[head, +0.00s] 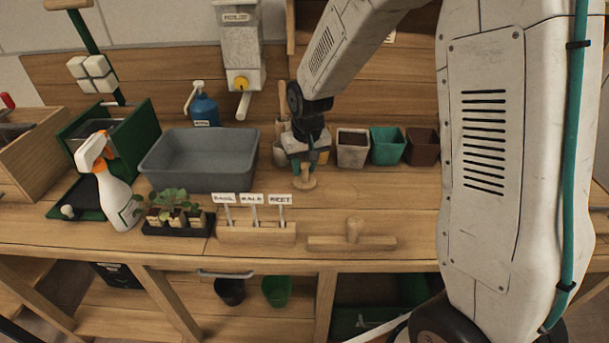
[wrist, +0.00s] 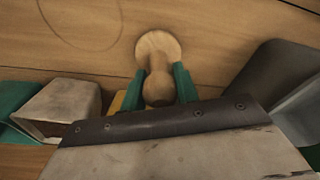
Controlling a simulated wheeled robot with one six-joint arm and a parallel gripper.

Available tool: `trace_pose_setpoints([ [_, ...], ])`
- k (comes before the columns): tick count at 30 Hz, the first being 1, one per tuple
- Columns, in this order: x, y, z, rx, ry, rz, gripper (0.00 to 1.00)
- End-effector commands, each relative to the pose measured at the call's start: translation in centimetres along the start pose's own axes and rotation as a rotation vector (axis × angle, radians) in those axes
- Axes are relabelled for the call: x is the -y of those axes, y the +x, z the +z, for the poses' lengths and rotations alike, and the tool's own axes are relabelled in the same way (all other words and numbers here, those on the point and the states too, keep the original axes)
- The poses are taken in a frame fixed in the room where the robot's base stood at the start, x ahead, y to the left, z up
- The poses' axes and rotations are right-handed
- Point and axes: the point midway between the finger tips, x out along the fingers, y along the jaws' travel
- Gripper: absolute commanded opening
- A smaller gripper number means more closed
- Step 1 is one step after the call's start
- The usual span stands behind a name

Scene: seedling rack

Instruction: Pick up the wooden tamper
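The wooden tamper (head: 304,182), a pale turned piece with a round disc and a knobbed handle, is upright below my gripper (head: 304,168) in the head view. In the wrist view the tamper's disc (wrist: 158,44) lies beyond the green fingertips, and its knob sits between the two fingers of my gripper (wrist: 160,80). The fingers are very close to the knob on both sides; I cannot tell whether they press on it. The disc appears to be at the bench top, though any small gap is hard to see.
Behind the gripper stand several pots, including a teal pot (head: 387,146). A grey tub (head: 201,161) is to the left. In front are a label holder (head: 256,233) and a wooden board with a peg (head: 352,241). A thin circle (wrist: 82,46) marks the bench.

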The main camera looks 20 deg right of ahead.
Motion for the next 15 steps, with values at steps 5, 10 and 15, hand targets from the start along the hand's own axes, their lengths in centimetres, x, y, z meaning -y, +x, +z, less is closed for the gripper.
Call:
trace_pose_setpoints([
  [5,0.01,-0.02,0.0,0.0,0.0,0.0,0.05],
  [10,0.02,-0.05,-0.01,0.0,0.0,0.0,0.05],
  [15,0.02,-0.65,-0.15,-0.002,0.0,0.0,0.05],
])
